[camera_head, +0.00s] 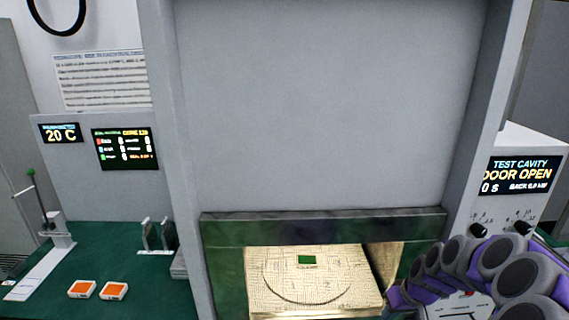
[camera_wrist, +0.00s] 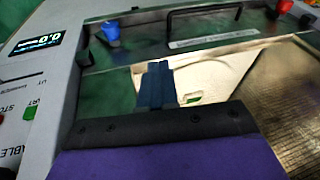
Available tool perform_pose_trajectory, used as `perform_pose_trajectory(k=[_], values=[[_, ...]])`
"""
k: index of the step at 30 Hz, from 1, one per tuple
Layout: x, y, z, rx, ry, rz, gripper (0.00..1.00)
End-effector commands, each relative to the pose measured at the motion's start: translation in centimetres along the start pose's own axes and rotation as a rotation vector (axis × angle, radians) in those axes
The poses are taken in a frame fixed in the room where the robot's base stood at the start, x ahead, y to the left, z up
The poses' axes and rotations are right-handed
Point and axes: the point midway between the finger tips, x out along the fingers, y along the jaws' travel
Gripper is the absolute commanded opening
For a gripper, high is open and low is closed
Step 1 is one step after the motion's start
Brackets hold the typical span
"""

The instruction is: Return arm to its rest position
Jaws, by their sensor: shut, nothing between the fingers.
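My arm, purple and grey, is folded at the lower right of the head view, in front of the right side of the test cavity. My gripper (camera_wrist: 158,84) shows in the wrist view as dark blue fingers closed together with nothing between them. The lit test cavity (camera_head: 270,284) is open at the bottom centre of the head view. A small green block (camera_head: 307,259) sits on its patterned floor; a small green patch in the wrist view (camera_wrist: 194,99) looks like the same block, partly hidden beside my gripper.
The cavity frame (camera_head: 325,226) and its right pillar stand close to my arm. A display (camera_head: 520,175) at right reads "DOOR OPEN". Two orange-topped tiles (camera_head: 82,289) lie on the green bench (camera_head: 155,290) at left, near a stand (camera_head: 57,240). The wrist view shows a black handle (camera_wrist: 200,12).

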Motion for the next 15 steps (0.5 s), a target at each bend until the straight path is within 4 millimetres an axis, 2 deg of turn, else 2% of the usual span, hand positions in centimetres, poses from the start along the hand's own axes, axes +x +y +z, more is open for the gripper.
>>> perform_pose_trajectory(k=[1, 6, 11, 15], values=[[-1.2, -2.4, 0.1, -0.021, -0.012, -0.010, 0.00], [-4.6, -9.1, 2.4, -0.058, -0.081, -0.028, 0.00], [-7.3, -14.2, 6.1, -0.074, -0.154, -0.017, 0.00], [-9.5, -17.5, 10.1, -0.071, -0.217, 0.012, 0.00]])
